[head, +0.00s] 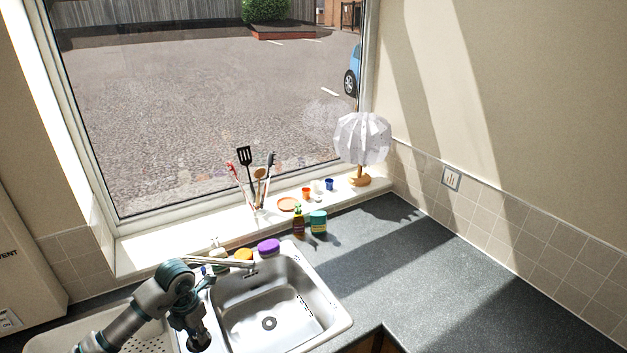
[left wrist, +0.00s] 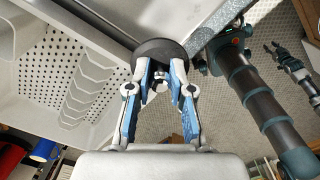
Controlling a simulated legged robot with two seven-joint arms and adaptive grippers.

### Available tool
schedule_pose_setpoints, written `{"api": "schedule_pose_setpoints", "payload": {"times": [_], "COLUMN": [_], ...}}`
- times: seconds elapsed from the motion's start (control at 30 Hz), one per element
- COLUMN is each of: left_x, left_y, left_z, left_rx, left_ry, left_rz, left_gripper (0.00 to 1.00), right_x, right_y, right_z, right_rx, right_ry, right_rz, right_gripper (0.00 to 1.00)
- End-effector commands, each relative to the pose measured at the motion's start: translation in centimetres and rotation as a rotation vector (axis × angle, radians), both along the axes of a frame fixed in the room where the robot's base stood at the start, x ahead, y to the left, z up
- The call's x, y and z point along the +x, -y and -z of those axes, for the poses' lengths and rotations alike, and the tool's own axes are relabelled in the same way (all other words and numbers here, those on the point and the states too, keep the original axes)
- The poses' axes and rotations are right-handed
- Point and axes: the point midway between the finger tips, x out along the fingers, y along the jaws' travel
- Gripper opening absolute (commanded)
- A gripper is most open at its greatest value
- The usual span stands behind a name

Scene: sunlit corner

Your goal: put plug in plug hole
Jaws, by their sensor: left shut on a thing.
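My left gripper (head: 197,334) is over the ridge between the sink bowl and the drainer, pointing down. In the left wrist view my left gripper (left wrist: 160,72) is shut on the plug (left wrist: 160,48), a round black disc at its fingertips. The plug hole (head: 269,323) is a dark round drain in the floor of the steel sink bowl (head: 312,283), to the right of the gripper and apart from it. In the left wrist view my right gripper (left wrist: 272,48) is small at the far right; its jaws are too small to read.
A tap (head: 232,262) reaches over the bowl's back left. Sponges and bottles (head: 298,222) stand behind the sink. The perforated drainer (head: 130,335) lies left. The dark worktop (head: 400,255) to the right is clear. A lamp (head: 362,140) stands on the sill.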

Motion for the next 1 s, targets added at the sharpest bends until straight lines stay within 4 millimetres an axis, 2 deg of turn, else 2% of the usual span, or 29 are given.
{"api": "schedule_pose_setpoints", "payload": {"times": [0.03, 0.27, 0.37, 0.8, 1.0], "left_x": [-0.1, -0.3, -0.4, -1.8, -2.5], "left_y": [0.4, 1.8, 2.7, 7.7, 9.5], "left_z": [0.8, 2.0, 2.7, 6.6, 8.0], "left_rx": [0.002, 0.005, 0.006, 0.009, 0.009], "left_ry": [-0.006, -0.006, -0.005, -0.005, -0.003], "left_rz": [0.061, 0.408, 0.629, 1.935, 2.435], "left_gripper": [0.00, 0.00, 0.00, 0.00, 0.00], "right_x": [0.0, -0.1, -0.2, -0.2, -0.3], "right_y": [0.0, 0.0, 0.0, 0.0, -0.1], "right_z": [0.3, 0.7, 0.9, 2.0, 2.4], "right_rx": [0.000, 0.000, 0.000, 0.000, 0.001], "right_ry": [0.000, -0.002, -0.002, -0.003, -0.004], "right_rz": [0.000, 0.000, 0.000, 0.000, 0.001], "right_gripper": [0.40, 0.40, 0.40, 0.40, 0.40]}}
